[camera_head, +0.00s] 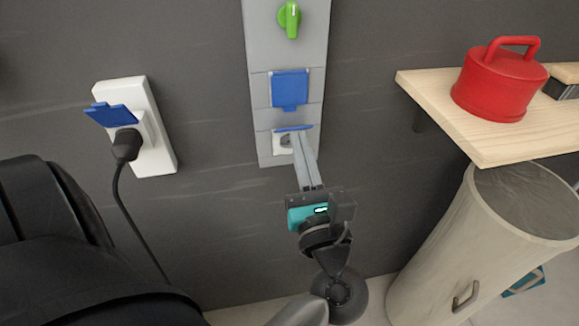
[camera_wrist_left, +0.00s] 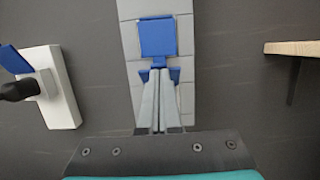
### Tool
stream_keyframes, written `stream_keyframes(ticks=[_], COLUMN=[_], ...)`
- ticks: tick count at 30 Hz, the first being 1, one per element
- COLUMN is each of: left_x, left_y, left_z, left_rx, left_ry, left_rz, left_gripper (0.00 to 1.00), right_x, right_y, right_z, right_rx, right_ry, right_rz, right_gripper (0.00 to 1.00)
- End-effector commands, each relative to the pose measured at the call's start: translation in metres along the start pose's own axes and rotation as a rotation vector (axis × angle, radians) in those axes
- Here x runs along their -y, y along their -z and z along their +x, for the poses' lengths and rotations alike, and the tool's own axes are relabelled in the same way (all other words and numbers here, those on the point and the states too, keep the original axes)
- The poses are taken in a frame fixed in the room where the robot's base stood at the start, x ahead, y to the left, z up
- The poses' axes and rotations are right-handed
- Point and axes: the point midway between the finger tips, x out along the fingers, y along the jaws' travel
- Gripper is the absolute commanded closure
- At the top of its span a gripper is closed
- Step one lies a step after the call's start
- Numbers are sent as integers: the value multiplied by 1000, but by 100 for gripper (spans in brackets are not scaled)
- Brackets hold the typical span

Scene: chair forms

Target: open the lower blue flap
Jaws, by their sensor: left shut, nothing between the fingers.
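The lower blue flap (camera_head: 293,128) shows as a thin blue strip, tilted outward above a white socket (camera_head: 282,143) on the grey wall panel. Part of the socket is visible below it. My left gripper (camera_head: 301,138) is shut and empty, its fingertips at the flap and in front of the socket's right part. In the left wrist view the fingertips (camera_wrist_left: 160,74) overlap the lower flap (camera_wrist_left: 145,75), whose blue edges show on both sides. Whether they touch it I cannot tell. My right gripper is not in view.
An upper blue flap (camera_head: 290,88) lies closed above, with a green knob (camera_head: 289,19) higher up. A white outlet (camera_head: 153,143) with a black plug (camera_head: 126,145) is at left. A wooden shelf (camera_head: 437,111) with a red canister (camera_head: 499,85) and a bin (camera_head: 462,240) stand at right.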

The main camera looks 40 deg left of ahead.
Motion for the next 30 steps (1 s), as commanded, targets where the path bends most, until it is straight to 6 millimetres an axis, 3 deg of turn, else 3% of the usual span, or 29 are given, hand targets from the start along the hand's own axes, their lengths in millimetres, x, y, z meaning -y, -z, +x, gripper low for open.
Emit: stream_keyframes(ticks=[4, 30], left_x=[0, 0], left_y=[-5, -16], left_z=[3, 7], left_rx=[1, 1], left_ry=[0, -1], left_rz=[-1, -2], left_gripper=[100, 100], right_x=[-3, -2], right_y=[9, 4], right_z=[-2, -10], right_rx=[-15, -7], right_ry=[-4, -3], right_rz=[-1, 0], right_gripper=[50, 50])
